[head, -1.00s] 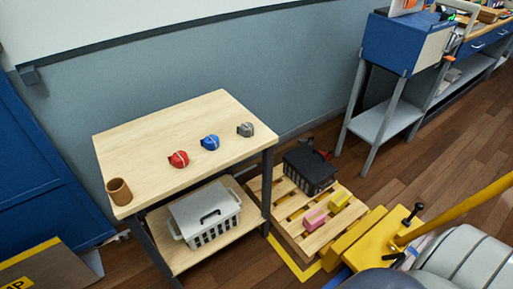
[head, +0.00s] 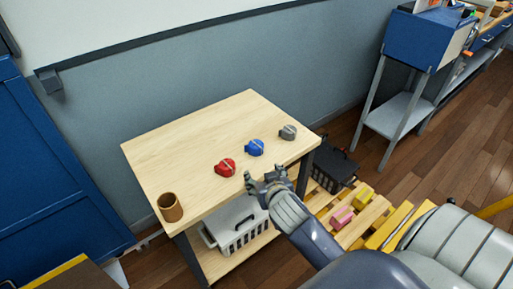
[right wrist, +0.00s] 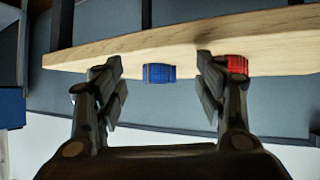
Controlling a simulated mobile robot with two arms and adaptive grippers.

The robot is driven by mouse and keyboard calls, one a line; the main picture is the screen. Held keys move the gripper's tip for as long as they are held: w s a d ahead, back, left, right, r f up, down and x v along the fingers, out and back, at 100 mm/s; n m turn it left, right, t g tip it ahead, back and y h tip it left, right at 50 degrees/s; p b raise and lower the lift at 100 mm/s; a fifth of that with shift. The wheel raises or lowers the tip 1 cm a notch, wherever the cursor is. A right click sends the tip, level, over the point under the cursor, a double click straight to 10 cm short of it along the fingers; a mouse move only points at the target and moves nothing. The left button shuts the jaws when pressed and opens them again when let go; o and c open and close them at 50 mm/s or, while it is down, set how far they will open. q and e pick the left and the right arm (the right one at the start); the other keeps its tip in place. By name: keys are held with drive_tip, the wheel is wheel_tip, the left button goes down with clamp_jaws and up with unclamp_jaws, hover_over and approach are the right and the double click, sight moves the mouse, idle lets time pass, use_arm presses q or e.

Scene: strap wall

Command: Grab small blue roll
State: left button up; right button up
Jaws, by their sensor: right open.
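The small blue roll (head: 254,147) lies on the light wooden table top (head: 190,140), between a red roll (head: 225,167) and a grey roll (head: 288,132). My right gripper (head: 262,180) is at the table's front edge, in front of the blue roll and apart from it. In the right wrist view the gripper (right wrist: 160,85) is open and empty, with the blue roll (right wrist: 159,73) between its fingers but farther off. The red roll (right wrist: 237,65) shows there partly behind the right finger. My left gripper is not in view.
A brown cup (head: 170,207) stands at the table's left front corner. A white basket (head: 240,225) sits on the lower shelf. A pallet (head: 375,215) with a pink block (head: 342,217), a yellow block (head: 363,195) and a black crate (head: 333,170) is at the right. The table's left part is clear.

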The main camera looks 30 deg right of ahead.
drive_tip(key=t, duration=0.2)
approach(256, 144)
drive_tip(key=shift+m+h, duration=0.3)
drive_tip(key=shift+m, duration=0.1)
drive_tip(key=x, duration=0.4)
drive_tip(key=shift+w+a+f, duration=0.1)
drive_tip(key=shift+a, duration=0.3)
drive_tip(key=shift+w+d+f, duration=0.15)
drive_tip(key=shift+w+f, duration=0.1)
drive_tip(key=shift+w, duration=0.2)
drive_tip(key=shift+w+d+f, duration=0.1)
drive_tip(key=shift+w+d, duration=0.2)
drive_tip(key=shift+w, duration=0.1)
drive_tip(key=x, duration=0.4)
drive_tip(key=shift+d, duration=0.15)
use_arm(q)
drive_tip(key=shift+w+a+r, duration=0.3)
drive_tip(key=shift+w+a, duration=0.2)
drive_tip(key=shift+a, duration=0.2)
use_arm(e)
drive_tip(key=shift+c, duration=0.3)
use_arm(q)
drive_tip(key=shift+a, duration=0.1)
use_arm(e)
drive_tip(key=c, duration=1)
